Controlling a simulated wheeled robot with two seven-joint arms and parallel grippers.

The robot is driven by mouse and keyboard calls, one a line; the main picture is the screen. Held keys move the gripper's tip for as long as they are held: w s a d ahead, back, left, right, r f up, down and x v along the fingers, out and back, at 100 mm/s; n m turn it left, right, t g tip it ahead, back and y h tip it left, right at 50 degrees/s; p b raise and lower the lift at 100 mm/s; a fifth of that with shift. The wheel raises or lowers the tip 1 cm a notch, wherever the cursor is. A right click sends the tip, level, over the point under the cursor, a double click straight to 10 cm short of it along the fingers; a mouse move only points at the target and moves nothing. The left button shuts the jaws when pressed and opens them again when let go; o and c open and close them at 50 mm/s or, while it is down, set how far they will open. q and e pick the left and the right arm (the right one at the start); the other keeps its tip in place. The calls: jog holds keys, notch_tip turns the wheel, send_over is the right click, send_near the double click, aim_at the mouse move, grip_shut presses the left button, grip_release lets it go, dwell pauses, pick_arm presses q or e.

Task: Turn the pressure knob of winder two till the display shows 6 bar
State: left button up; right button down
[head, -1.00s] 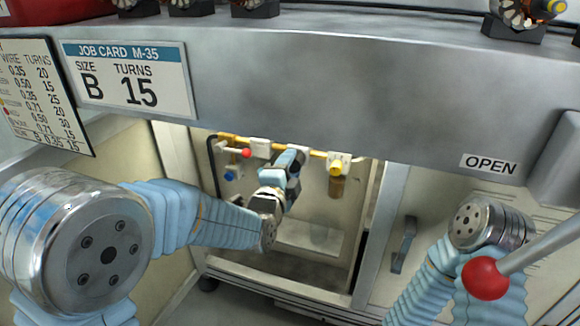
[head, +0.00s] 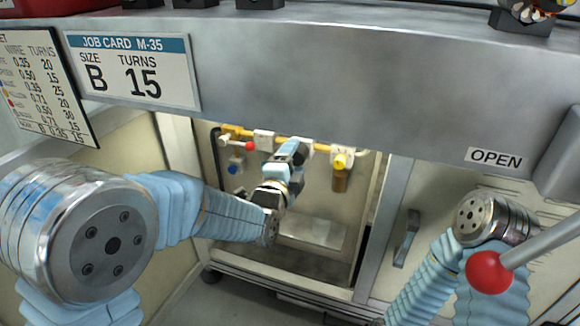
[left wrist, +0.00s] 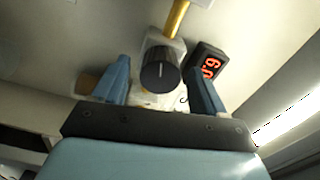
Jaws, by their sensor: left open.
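A dark round pressure knob (left wrist: 160,74) with a pale pointer line shows in the left wrist view, below a yellow pipe. A small black display (left wrist: 206,64) with red digits is right of it, turned in the picture; I cannot read the value surely. My left gripper (left wrist: 158,66) is open, one blue finger on each side of the knob in the picture. Gaps show on both sides; I cannot tell if the tips reach around it. In the head view my left gripper (head: 292,155) is inside the open cabinet bay and hides the knob. My right gripper is out of view.
The bay also holds a yellow-topped filter unit (head: 341,163), a red ball (head: 249,146) and a blue fitting (head: 235,166) on the pipework. A grey beam (head: 330,80) runs above the bay. A lever with a red ball (head: 488,272) stands at the right.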

pick_arm(q)
jog(key=b+v, duration=0.4)
jog(key=v, duration=0.9)
jog(key=shift+s, duration=0.35)
jog(key=shift+a, duration=0.1)
